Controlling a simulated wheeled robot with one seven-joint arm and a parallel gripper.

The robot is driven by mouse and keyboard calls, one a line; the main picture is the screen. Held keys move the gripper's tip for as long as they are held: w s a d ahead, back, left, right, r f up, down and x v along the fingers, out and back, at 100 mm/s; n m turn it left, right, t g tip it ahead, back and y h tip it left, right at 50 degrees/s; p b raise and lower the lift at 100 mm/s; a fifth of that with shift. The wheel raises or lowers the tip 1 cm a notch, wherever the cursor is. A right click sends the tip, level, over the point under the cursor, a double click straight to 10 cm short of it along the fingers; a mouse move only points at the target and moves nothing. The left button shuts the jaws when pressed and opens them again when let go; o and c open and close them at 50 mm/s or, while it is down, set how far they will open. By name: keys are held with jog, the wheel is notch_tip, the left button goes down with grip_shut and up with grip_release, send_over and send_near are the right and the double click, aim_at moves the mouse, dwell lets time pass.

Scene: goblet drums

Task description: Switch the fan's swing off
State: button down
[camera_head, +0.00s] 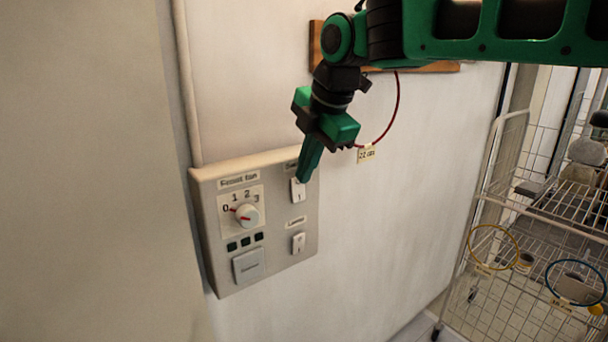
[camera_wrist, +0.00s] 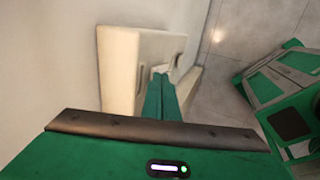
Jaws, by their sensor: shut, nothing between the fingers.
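A grey control panel (camera_head: 281,259) is fixed to the wall in the head view, with a round white fan knob (camera_head: 247,216) marked 0 to 3. On its right side are two white rocker switches, an upper one (camera_head: 298,192) and a lower one (camera_head: 298,243). The label over the upper switch is partly hidden by my gripper. My gripper (camera_head: 304,179) is shut and empty, its tips at the top of the upper switch; I cannot tell whether they touch it. In the wrist view the shut fingers (camera_wrist: 160,78) point at the panel (camera_wrist: 118,70).
Several small dark squares and a larger square button (camera_head: 248,265) sit below the knob. A wooden board (camera_head: 440,67) hangs above, with a red loop and a tag (camera_head: 366,154). A wire rack cart (camera_head: 487,225) stands at right.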

dwell(0.3)
jog(key=v, duration=1.1)
jog(key=shift+s+d+r, duration=0.2)
jog(key=shift+s+d, duration=0.15)
jog(key=shift+s, duration=0.05)
jog(key=s+d+f+m+g+h, duration=0.1)
jog(key=s+d+f+m, duration=0.3)
jog(key=d+f+m, duration=0.65)
jog(key=s+d+f+m+g+h, duration=0.1)
jog(key=s+d+f+m, duration=0.2)
jog(key=d+f+m, duration=0.75)
jog(key=s+d+f+m+g, duration=0.1)
jog(key=s+d+f+m, duration=0.4)
jog(key=s+d, duration=0.2)
jog(key=s+d+f+m+g, duration=0.1)
jog(key=s+d+f+m, duration=0.4)
jog(key=s, duration=0.7)
jog(key=shift+d+f+h, duration=0.3)
jog(key=shift+d+f, duration=0.05)
jog(key=shift+d, duration=0.6)
